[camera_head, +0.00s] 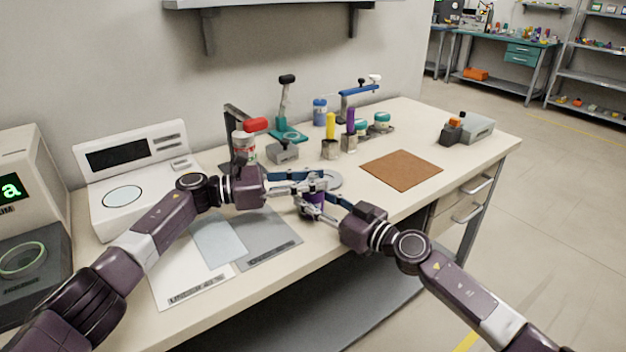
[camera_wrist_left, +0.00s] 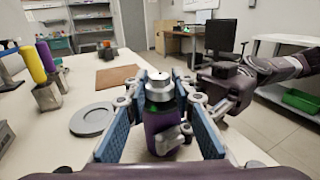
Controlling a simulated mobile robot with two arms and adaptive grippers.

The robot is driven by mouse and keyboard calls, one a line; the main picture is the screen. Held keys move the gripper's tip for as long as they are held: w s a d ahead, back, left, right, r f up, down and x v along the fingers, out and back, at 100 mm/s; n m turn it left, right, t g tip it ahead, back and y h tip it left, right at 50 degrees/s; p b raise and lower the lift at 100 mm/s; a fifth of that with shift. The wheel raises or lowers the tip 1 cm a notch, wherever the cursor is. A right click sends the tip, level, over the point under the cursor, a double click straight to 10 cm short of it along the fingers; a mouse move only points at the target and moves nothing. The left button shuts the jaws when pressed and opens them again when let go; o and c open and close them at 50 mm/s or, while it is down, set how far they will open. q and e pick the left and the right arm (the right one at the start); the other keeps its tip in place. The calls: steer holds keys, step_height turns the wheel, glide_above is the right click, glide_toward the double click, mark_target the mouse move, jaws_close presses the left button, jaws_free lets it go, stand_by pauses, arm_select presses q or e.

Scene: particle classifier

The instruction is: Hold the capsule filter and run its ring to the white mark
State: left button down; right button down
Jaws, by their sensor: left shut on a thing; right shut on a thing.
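The capsule filter (camera_wrist_left: 160,118) stands upright in the left wrist view, with a purple body and a silver-grey cap. A little green shows under the cap. In the head view a purple part of it (camera_head: 316,199) shows between my grippers. My left gripper (camera_head: 318,183), with long blue pads, is shut on the upper part of the filter. My right gripper (camera_head: 308,204) comes from the right and is shut on the filter's lower body. The ring and the white mark cannot be told apart clearly; fingers hide part of the filter.
A grey round plate (camera_wrist_left: 93,119) lies beside the filter on the bench. A brown mat (camera_head: 401,170) lies to the right. Yellow and purple handled tools in metal holders, jars and a clamp stand stand behind. A white scale (camera_head: 135,205) and grey sheets (camera_head: 270,243) are at left.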

arm_select(q)
steer(key=c, duration=2)
jaws_free()
steer(key=shift+w+r, duration=0.15)
steer(key=shift+r, duration=0.05)
steer(key=o, duration=0.4)
steer(key=shift+f, duration=0.1)
steer(key=shift+a, duration=0.1)
steer(key=v, duration=1.2)
